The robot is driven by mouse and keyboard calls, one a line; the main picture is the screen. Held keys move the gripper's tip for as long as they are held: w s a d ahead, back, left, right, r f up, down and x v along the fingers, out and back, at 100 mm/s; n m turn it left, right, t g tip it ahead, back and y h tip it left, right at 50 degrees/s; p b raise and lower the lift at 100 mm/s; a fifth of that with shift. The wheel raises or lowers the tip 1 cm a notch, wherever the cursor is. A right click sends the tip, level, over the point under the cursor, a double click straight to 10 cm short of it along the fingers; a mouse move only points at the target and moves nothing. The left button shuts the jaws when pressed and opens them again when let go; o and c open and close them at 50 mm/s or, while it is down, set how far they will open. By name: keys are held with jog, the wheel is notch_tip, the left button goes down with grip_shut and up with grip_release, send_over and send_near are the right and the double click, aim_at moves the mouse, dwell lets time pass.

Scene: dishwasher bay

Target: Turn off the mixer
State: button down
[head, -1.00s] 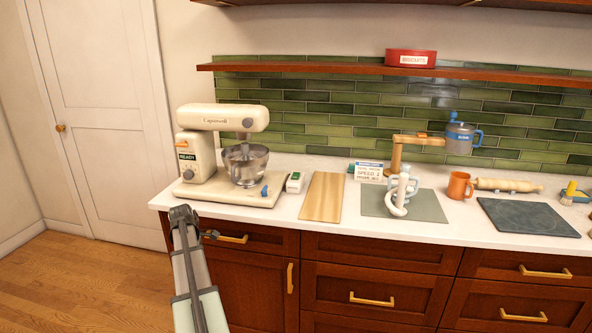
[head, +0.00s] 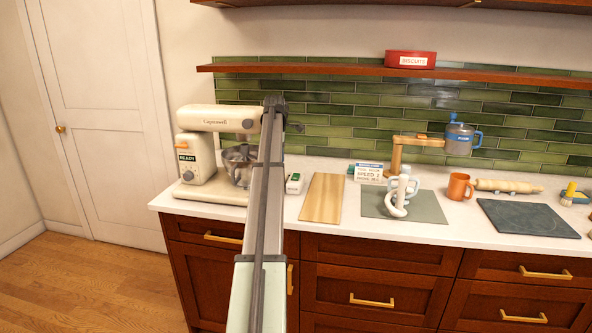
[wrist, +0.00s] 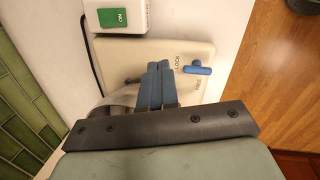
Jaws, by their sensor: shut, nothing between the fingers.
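The cream mixer (head: 222,118) stands at the counter's left end, its head lowered over a metal bowl (head: 236,168). Its side display (head: 186,157) reads READY. My arm crosses in front of its right side. A small white box (head: 295,186) with a green switch stands right of the mixer. In the wrist view the switch (wrist: 112,20) reads ON. A blue lever (wrist: 198,70) marked LOCK is on the mixer base (wrist: 150,52). My gripper (wrist: 158,66) is shut and empty, seen over the base between lever and bowl. Its height above them is unclear.
A wooden board (head: 322,198) lies right of the white box. A card (head: 369,172), grey mat (head: 430,209), mug rack, orange mug (head: 460,187) and dark slab (head: 527,218) are further right. A shelf (head: 330,69) runs above.

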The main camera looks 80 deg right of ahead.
notch_tip(320, 180, up, 3)
jog(key=m, duration=0.2)
send_over(296, 174)
jog(key=a, duration=0.2)
jog(key=shift+s+a+r+y, duration=0.1)
jog(key=shift+a+r+y, duration=0.05)
jog(key=shift+y, duration=0.15)
jog(key=f, duration=0.4)
jog(key=d+f, duration=0.1)
jog(key=f, duration=0.9)
jog(key=shift+d, duration=0.3)
jog(key=shift+d+f, duration=0.1)
jog(key=shift+f, duration=0.1)
